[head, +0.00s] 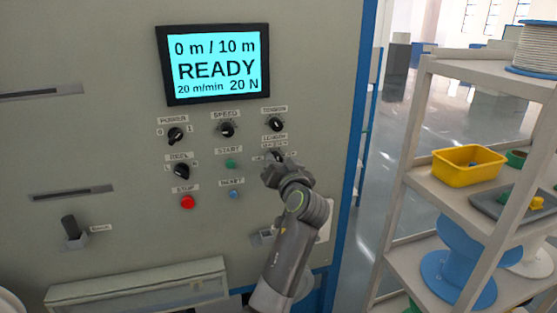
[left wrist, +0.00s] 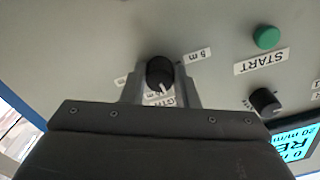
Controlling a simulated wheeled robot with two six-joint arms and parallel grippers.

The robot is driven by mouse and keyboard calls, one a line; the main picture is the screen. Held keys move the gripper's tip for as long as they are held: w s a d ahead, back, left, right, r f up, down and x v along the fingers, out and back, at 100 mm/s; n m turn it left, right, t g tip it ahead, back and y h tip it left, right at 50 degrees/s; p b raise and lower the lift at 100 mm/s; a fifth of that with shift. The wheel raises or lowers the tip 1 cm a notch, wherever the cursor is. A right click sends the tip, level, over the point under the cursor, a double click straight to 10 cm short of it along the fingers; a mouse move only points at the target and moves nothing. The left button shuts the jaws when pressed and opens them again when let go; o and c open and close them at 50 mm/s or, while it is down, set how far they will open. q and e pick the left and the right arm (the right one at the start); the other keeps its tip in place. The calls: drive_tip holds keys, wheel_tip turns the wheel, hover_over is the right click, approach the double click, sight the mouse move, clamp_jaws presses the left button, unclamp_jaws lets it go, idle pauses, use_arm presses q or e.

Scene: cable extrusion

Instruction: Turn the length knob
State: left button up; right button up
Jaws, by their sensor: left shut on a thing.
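The length knob (head: 276,155) is a small black knob at the right of the machine panel, mostly hidden behind my gripper in the head view. In the left wrist view the black length knob (left wrist: 160,73) shows a white pointer mark, with part of a "5 m" label beside it. My left gripper (head: 278,163) reaches up to it from below. Its two fingers (left wrist: 160,80) stand on either side of the knob and are shut on it. The screen (head: 215,65) reads "0 m / 10 m", "READY", "20 m/min" and "20 N".
Close by are the tension knob (head: 276,124), the speed knob (head: 227,129), the green start button (head: 230,164), the blue button (head: 234,194) and the red stop button (head: 187,202). A shelf rack (head: 408,215) with a yellow bin (head: 469,166) and spools stands to the right.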

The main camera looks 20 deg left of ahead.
use_arm(q)
drive_tip(key=m+p, duration=0.3)
drive_tip(key=m, duration=0.2)
drive_tip(key=m+p, duration=0.3)
drive_tip(key=m, duration=0.1)
drive_tip(key=m+p, duration=0.3)
drive_tip(key=m, duration=0.2)
drive_tip(key=shift+r+m, duration=0.3)
drive_tip(key=m+p, duration=0.2)
drive_tip(key=m, duration=0.1)
drive_tip(key=shift+f+m, duration=0.1)
drive_tip(key=shift+m, duration=0.3)
drive_tip(key=shift+p, duration=0.3)
drive_tip(key=o, duration=1)
drive_tip(key=shift+f, duration=0.1)
